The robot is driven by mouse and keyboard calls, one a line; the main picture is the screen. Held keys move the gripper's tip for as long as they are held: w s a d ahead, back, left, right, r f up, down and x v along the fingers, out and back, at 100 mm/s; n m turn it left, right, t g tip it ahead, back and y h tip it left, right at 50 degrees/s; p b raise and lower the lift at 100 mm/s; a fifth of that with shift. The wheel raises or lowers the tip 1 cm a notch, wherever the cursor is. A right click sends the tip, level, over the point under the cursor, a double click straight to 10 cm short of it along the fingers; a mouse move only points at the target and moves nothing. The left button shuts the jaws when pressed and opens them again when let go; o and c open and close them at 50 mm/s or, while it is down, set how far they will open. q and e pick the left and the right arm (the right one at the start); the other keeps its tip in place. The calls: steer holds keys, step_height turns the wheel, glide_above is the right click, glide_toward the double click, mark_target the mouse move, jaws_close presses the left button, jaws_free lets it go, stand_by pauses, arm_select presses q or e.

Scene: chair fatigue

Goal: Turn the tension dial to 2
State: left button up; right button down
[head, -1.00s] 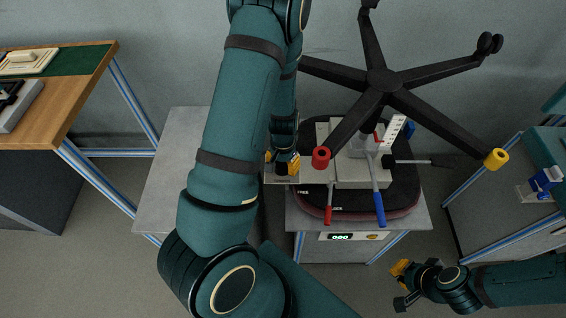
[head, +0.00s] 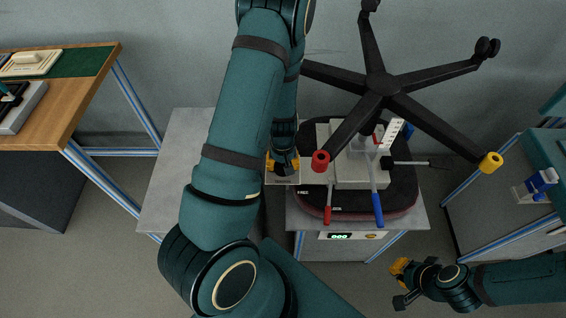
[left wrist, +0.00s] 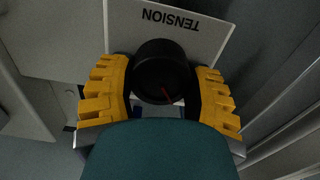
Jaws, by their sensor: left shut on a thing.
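The tension dial (left wrist: 163,72) is a round black knob with a red pointer line. It sits on a pale plate (left wrist: 208,42) marked TENSION, which reads upside down in the left wrist view. My left gripper (left wrist: 162,95) has its yellow fingers on either side of the knob and is shut on it. In the head view my left gripper (head: 283,165) is over the plate at the left of the chair seat, and mostly covers the dial. I cannot make out dial numbers. My right gripper (head: 399,285) is open and empty, low at the right, over the floor.
An upturned chair with a black star base (head: 383,84) stands on the grey bench (head: 180,165). Red (head: 328,203) and blue (head: 376,200) levers stick out at its front. A wooden table (head: 70,105) is at the left, another bench (head: 490,215) at the right.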

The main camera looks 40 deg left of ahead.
arm_select(q)
steer(key=shift+n, duration=0.3)
steer(key=o, duration=1.2)
steer(key=shift+r, duration=0.15)
step_height(320, 180, up, 12)
stand_by(0.5)
